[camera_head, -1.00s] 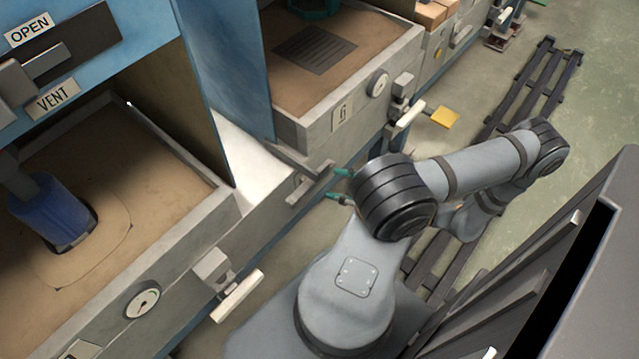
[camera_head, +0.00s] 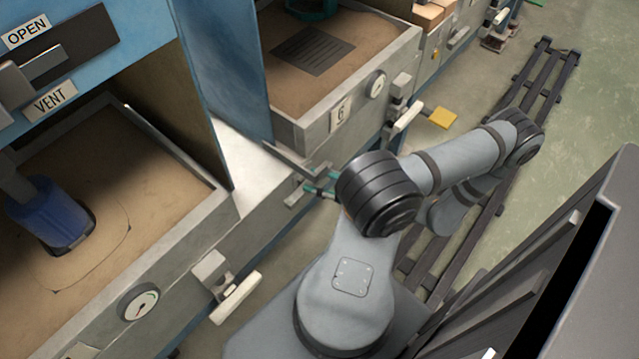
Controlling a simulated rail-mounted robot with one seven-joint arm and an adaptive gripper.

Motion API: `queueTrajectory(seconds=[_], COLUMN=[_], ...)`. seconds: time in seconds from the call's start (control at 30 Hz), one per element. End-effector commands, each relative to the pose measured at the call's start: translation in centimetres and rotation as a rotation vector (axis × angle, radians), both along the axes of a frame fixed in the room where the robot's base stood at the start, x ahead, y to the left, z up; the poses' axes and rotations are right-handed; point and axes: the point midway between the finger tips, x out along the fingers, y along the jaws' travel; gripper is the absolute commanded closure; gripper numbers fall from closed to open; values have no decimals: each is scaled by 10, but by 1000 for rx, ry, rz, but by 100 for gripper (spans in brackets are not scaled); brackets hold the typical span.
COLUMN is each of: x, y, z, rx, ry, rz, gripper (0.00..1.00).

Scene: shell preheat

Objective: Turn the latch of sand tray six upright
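Sand tray six (camera_head: 300,135) is the upper tray, with a "6" label (camera_head: 341,112) on its grey front and brown sand inside.
A white handle (camera_head: 408,116) and a yellow tab (camera_head: 440,118) stick out right of tray six. The nearer tray (camera_head: 190,245) has a gauge, a white handle (camera_head: 236,298) and a blue cylinder (camera_head: 55,215) inside. Dark rails (camera_head: 545,85) run along the floor.

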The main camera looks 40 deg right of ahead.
Motion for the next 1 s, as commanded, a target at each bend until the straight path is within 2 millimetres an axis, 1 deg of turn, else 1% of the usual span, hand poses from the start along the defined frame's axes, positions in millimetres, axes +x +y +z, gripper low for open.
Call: queueTrajectory(seconds=[0.07, 0.5, 0.87, 1.0], x=[0, -1, -1, -3], y=[1, 2, 3, 1], z=[-1, -2, -1, 0], rx=[-3, -6, -6, -19], ry=[1, 1, 1, -1], rz=[3, 10, 12, 5], gripper=[75, 100, 100, 100])
